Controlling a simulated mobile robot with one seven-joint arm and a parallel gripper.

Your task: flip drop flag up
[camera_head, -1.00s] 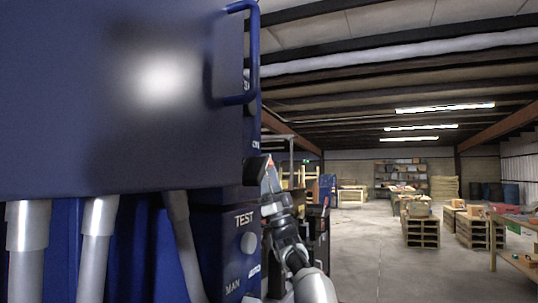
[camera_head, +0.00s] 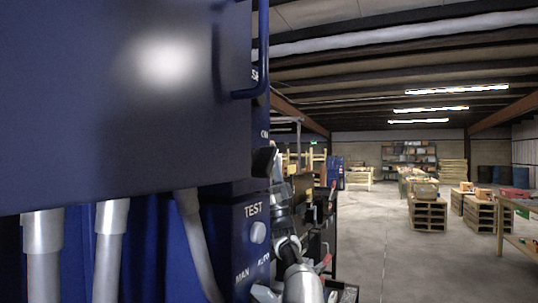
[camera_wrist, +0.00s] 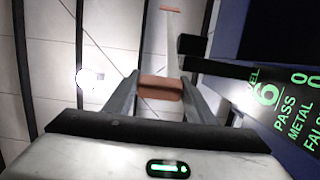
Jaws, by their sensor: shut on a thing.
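My gripper (camera_wrist: 160,92) points up in the wrist view, its two grey fingers closed on a reddish-brown block. This block (camera_wrist: 160,86) seems to be part of the drop flag, but I cannot tell for sure. A thin pale strip appears above it, leading to a small orange piece (camera_wrist: 170,9) at the top edge; whether they join is unclear. In the head view my arm (camera_head: 290,245) rises close beside the blue cabinet (camera_head: 110,110), and its end is partly hidden and too small to make out.
A dark display (camera_wrist: 290,100) with green text, including PASS and METAL, is at the right of the wrist view. A black bar (camera_wrist: 215,55) lies close to the right finger. The cabinet's TEST button (camera_head: 258,232) is near my arm. Pallets (camera_head: 428,213) stand on open floor beyond.

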